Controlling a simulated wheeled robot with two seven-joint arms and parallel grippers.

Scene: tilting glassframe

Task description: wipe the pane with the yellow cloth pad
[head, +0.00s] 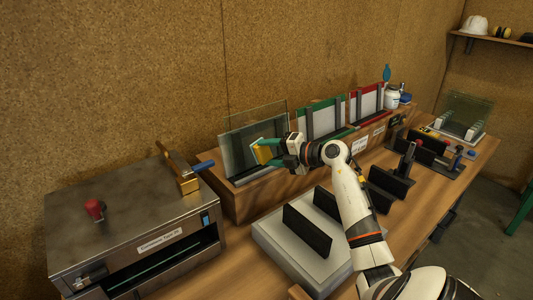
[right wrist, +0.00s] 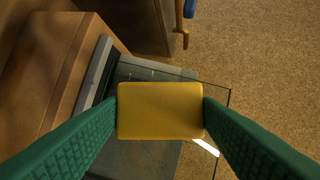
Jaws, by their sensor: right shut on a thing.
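The glass pane (head: 242,137) stands upright in a slot of the wooden rack at the back of the bench. It also shows behind the pad in the right wrist view (right wrist: 150,152). My right gripper (head: 268,151) has its green fingers shut on the yellow cloth pad (head: 261,153). In the right wrist view the pad (right wrist: 160,110) sits squarely between both fingertips. The pad is in front of the pane's right part, close to it; I cannot tell whether they touch. My left gripper is not in view.
A metal machine (head: 135,222) with a brass lever (head: 180,172) stands left of the rack (head: 240,205). A pale block (head: 275,240) with dark upright plates lies in front. Green and red frames (head: 320,117) stand right of the pane. Dark stands (head: 390,182) occupy the bench at right.

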